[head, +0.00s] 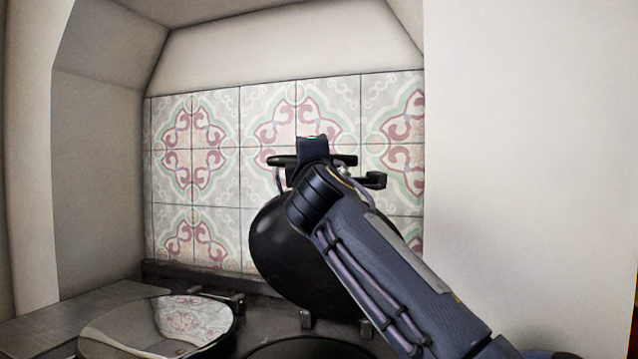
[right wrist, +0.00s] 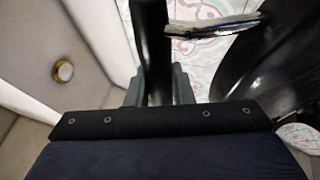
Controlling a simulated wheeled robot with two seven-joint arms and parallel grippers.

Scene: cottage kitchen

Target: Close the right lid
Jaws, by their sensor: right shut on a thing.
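The right lid (head: 285,245) is a dark round disc standing raised and tilted up against the tiled wall. Its black bar handle (head: 284,160) runs across near its top edge. My right gripper (head: 314,150) is at this handle, with my arm covering part of the lid and hiding the fingertips in the head view. In the right wrist view the fingers (right wrist: 158,88) are shut on the dark handle bar (right wrist: 152,40). The lid (right wrist: 285,65) and a metal handle bracket (right wrist: 215,26) show on the right there. My left gripper is not in view.
The left lid (head: 160,325) lies down at the lower left, shiny and reflecting the tiles. A dark round plate (head: 310,347) shows partly below the raised lid. A tiled wall (head: 205,150) stands close behind, and a pale wall (head: 530,150) rises on the right.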

